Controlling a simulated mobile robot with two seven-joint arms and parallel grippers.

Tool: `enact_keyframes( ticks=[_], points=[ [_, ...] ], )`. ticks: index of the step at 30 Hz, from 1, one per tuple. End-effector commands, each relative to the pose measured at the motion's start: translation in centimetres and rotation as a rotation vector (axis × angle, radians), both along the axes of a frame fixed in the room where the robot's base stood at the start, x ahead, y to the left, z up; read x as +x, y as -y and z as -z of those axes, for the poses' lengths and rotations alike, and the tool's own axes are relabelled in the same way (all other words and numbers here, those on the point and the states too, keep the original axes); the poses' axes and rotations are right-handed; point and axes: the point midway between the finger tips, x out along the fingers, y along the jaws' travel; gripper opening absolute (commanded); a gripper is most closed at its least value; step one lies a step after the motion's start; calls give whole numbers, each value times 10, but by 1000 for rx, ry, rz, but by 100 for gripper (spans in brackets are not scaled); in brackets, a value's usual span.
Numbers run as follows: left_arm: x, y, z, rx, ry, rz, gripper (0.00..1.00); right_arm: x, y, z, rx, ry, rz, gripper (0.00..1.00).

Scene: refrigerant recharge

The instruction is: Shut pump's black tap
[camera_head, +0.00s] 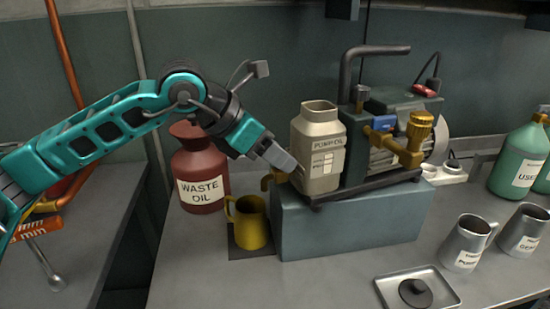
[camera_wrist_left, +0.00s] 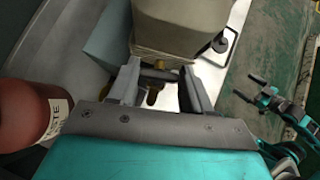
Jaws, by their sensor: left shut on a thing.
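The pump (camera_head: 385,105) stands on a blue-grey block, with a beige pump oil bottle (camera_head: 318,135) at its left end. My left gripper (camera_head: 290,165) reaches in from the left, its tips beside the bottle's lower left. In the left wrist view, my left fingers (camera_wrist_left: 158,84) are closed on the black tap (camera_wrist_left: 158,74), a dark bar between them with brass parts close by. In the head view the black tap is hidden by the gripper; a brass spout (camera_head: 267,182) shows below it. My right gripper (camera_wrist_left: 250,88) is small and dark in the left wrist view; its opening is unclear.
A yellow mug (camera_head: 249,222) stands on a dark mat below the spout. A red waste oil jug (camera_head: 200,170) stands close on the left. Metal jugs (camera_head: 468,243), a tray (camera_head: 445,288) and a green bottle (camera_head: 518,160) are at right.

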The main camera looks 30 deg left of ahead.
Motion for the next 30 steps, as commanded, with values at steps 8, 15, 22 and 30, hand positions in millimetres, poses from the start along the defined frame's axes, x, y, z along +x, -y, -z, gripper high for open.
enact_keyframes(
  ticks=[8,15,22,30],
  points=[
    [1,-1,0,-1,2,110,18,6,-6,-8,12,23,-9,100],
    [1,0,0,0,2,115,18,6,-6,-8,12,23,-9,100],
    [1,0,0,0,2,113,65,5,-4,-6,8,18,-6,100],
    [1,-1,0,0,2,112,74,5,-2,-4,6,15,-3,100]
  ],
)
